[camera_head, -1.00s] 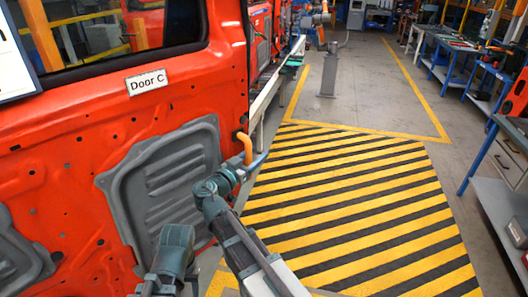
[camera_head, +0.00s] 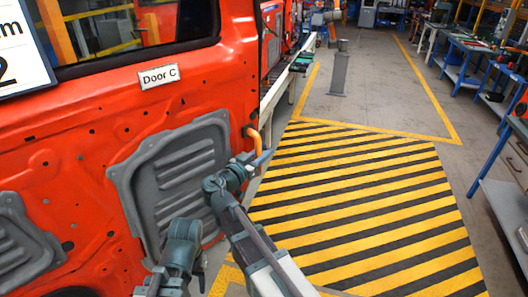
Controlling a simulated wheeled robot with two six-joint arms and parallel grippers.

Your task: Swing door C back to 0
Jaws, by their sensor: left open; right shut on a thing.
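Door C (camera_head: 205,88) is the orange-red panel filling the left, with a window at its top, a white "Door C" label (camera_head: 159,76) and grey ribbed inserts. An orange handle (camera_head: 254,135) sticks out near its right edge. My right gripper (camera_head: 262,158) is shut on the lower part of this handle; its arm rises from the bottom centre. My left gripper (camera_head: 150,284) is low at the bottom edge, in front of the door and apart from the handle. It is open and empty; its fingers show only in part.
A yellow-and-black striped floor area (camera_head: 350,200) lies clear right of the door. A grey post (camera_head: 339,70) stands beyond it. Workbenches (camera_head: 480,75) line the right side. A white sign (camera_head: 20,45) cuts into the upper left corner.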

